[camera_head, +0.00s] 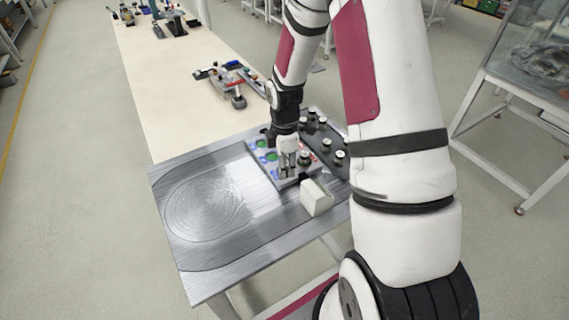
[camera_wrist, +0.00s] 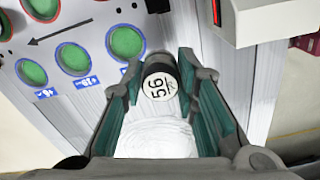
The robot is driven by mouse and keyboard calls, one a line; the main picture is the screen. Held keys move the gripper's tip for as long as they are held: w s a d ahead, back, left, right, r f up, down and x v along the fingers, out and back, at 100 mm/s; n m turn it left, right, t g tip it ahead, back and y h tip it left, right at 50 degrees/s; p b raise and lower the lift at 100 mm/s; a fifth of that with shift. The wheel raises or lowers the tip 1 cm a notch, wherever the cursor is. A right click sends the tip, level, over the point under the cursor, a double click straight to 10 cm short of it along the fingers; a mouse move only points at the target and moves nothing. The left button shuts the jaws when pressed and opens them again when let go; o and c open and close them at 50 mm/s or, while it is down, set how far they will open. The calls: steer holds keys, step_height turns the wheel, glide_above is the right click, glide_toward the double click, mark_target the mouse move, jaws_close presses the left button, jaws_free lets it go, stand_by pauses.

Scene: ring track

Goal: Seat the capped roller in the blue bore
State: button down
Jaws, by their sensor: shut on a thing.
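The capped roller (camera_wrist: 159,87) has a white end face marked 56 and a dark rim, and it sits between the teal-padded fingers of my gripper (camera_wrist: 160,68) in the wrist view. My gripper is shut on it. In the head view my gripper (camera_head: 287,165) points down over the near edge of the grey bore block (camera_head: 262,166). The block (camera_wrist: 73,22) fills the upper left of the wrist view, with round green-floored bores and blue labels. One blue-labelled bore (camera_wrist: 125,42) lies just up and left of the roller. The fingers hide part of the block in the head view.
A white box (camera_head: 316,197) stands close to my gripper's right; it also shows in the wrist view (camera_wrist: 280,22). A dark tray (camera_head: 327,140) with several capped rollers lies behind. The metal tabletop (camera_head: 205,205) is clear on the left. Tools (camera_head: 232,80) lie on the pale bench.

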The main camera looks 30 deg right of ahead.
steer(key=w+d, duration=0.2)
steer(key=w, duration=0.1)
steer(key=shift+w+f, duration=0.15)
steer(key=shift+w, duration=0.05)
steer(key=shift+w+d+f, duration=0.1)
steer(key=shift+w+f, duration=0.05)
steer(key=shift+f, duration=0.15)
steer(key=shift+f+p, duration=0.4)
steer(key=shift+f, duration=1.1)
steer(key=c, duration=1.2)
jaws_free()
steer(key=shift+f, duration=0.15)
steer(key=shift+c, duration=0.2)
